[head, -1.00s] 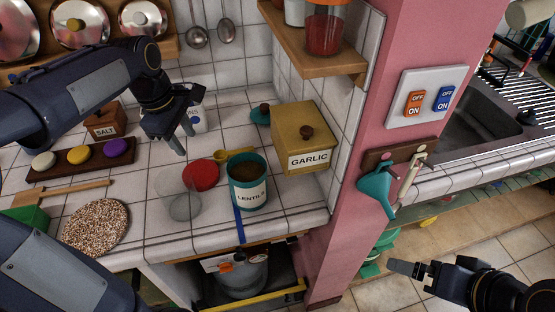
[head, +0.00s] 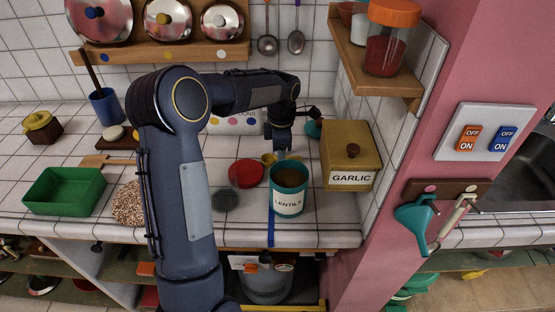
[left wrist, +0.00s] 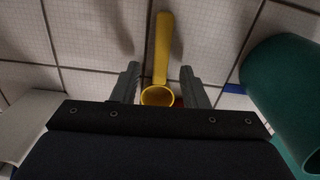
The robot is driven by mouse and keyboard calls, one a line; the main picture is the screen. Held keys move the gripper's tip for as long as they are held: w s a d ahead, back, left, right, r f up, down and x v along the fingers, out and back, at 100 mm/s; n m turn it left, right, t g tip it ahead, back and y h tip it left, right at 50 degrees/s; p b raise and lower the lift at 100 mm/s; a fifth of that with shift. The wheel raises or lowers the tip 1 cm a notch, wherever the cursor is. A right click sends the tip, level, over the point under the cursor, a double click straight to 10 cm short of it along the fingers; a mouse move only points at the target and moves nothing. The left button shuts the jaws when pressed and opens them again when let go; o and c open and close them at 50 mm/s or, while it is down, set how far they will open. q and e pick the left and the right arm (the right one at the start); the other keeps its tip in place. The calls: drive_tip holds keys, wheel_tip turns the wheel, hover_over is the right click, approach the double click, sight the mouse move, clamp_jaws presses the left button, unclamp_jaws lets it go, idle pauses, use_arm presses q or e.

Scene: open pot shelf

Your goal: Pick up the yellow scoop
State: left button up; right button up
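The yellow scoop (head: 267,159) lies on the white tiled counter, just behind the teal lentils pot (head: 289,190), and is partly hidden in the head view. In the left wrist view the scoop's handle (left wrist: 163,45) points away and its round cup lies near the gripper. My left gripper (head: 281,151) points down over the scoop, behind the lentils pot. In the left wrist view its two fingers (left wrist: 159,88) are apart, one on each side of the scoop, with gaps between. My right gripper is out of view.
The lentils pot (left wrist: 285,90) stands close on the right in the left wrist view. The yellow garlic box (head: 348,150) is right of the gripper, and a red lid (head: 246,173) lies left. A wooden shelf (head: 375,65) with jars juts out above right.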

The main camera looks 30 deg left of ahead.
use_arm(q)
drive_tip(key=shift+f, duration=0.3)
clamp_jaws()
wheel_tip(320, 180, up, 10)
idle(0.7)
